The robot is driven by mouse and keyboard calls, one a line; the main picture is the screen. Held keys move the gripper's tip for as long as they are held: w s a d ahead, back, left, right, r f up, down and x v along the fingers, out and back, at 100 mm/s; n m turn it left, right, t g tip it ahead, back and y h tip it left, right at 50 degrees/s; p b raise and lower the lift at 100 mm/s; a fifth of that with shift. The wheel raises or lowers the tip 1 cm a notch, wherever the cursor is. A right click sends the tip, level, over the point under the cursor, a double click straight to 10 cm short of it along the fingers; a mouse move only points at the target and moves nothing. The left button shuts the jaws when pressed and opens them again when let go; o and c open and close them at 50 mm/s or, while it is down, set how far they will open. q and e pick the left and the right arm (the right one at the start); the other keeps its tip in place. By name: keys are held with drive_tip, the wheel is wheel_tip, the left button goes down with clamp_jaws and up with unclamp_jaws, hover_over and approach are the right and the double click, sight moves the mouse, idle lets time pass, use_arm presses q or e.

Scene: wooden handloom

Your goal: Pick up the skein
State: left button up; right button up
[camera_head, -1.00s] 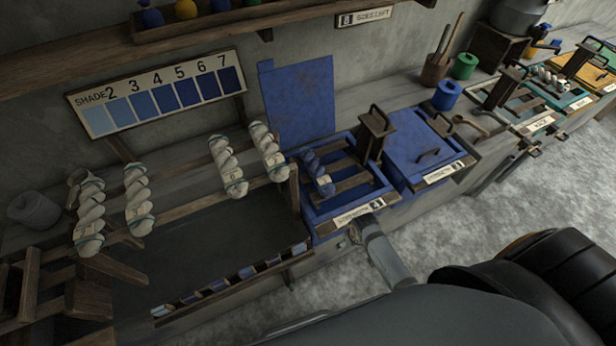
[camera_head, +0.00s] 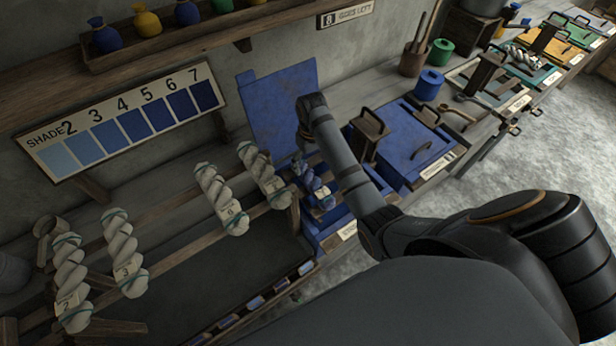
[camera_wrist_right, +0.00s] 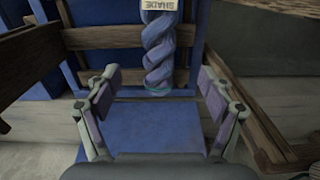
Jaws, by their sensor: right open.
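A twisted blue skein (camera_head: 307,178) rests across the wooden bars of the open blue vat (camera_head: 336,240). In the right wrist view the skein (camera_wrist_right: 160,55) hangs upright, with a pale tag (camera_wrist_right: 159,4) reading "SHADE" at its top. My right gripper (camera_wrist_right: 158,78) is open, its two fingers on either side of the skein's lower end, with gaps left and right; I cannot tell how far ahead the skein is. In the head view my right gripper (camera_head: 303,148) is small and dark just above the skein. My left gripper is not in view.
Several white skeins, one here (camera_head: 122,255), hang on wooden rails (camera_head: 180,205) to the left. A shade chart (camera_head: 125,120) stands behind them. A closed blue vat (camera_head: 405,145) is to the right. In the wrist view, wooden bars (camera_wrist_right: 115,37) cross behind the skein.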

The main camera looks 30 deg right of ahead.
sight(312, 178)
drive_tip(key=f, duration=0.4)
drive_tip(key=shift+s+d+f, duration=0.15)
drive_tip(key=shift+s+f, duration=0.2)
drive_tip(key=shift+s, duration=0.05)
drive_tip(key=shift+w+f, duration=0.1)
drive_tip(key=shift+f, duration=0.1)
drive_tip(key=shift+f+p, duration=0.5)
drive_tip(key=shift+f, duration=0.15)
wheel_tip(312, 178, down, 3)
drive_tip(key=shift+r, duration=0.1)
drive_tip(key=shift+w+f, duration=0.15)
drive_tip(key=shift+f, duration=0.4)
drive_tip(key=c, duration=1.4)
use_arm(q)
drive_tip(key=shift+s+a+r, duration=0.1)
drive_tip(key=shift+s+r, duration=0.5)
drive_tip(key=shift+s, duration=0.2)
use_arm(e)
drive_tip(key=shift+o, duration=0.2)
drive_tip(key=shift+r, duration=0.2)
